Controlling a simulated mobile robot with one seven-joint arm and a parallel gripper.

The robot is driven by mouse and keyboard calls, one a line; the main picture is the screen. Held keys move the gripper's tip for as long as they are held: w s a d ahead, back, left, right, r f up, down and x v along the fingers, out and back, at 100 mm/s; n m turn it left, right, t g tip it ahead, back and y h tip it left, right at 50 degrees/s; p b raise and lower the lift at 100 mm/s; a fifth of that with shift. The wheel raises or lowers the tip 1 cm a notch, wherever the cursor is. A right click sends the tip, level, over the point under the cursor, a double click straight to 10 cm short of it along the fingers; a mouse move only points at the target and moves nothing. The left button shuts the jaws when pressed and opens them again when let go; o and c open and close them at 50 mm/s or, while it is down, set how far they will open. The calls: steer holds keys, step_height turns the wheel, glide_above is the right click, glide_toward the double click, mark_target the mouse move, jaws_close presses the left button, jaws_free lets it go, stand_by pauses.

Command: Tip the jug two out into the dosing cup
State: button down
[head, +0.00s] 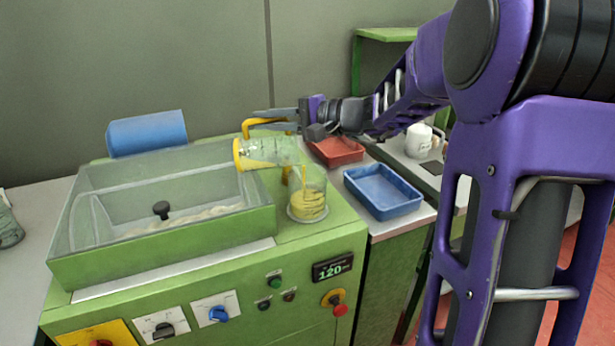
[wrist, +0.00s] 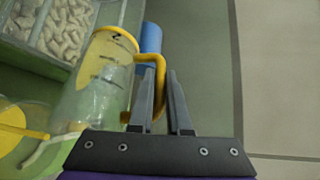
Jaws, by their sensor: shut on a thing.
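The jug two (head: 270,151) is a clear jug with a yellow end band and yellow handle, and it lies tipped on its side above the green machine. The wrist view shows it too (wrist: 100,85), with a dark 2 near the band. My gripper (head: 268,119) is shut on the yellow handle; its fingers also show in the wrist view (wrist: 161,80). The clear dosing cup (head: 318,186) stands upright under the jug's right end. A yellow stream (head: 303,174) falls from the jug into the cup, where yellow contents (head: 308,206) lie.
A clear-walled bin (head: 165,238) with a black knob fills the machine's left top. A blue cylinder (head: 147,133) lies behind it. A red tray (head: 338,151), a blue tray (head: 383,192) and a white mug (head: 419,141) stand to the right. The machine top around the cup is clear.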

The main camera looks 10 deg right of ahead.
mark_target(251, 120)
steer(key=shift+d+r+y+b, duration=0.15)
steer(key=shift+d+y+b, duration=0.2)
steer(key=shift+b, duration=0.2)
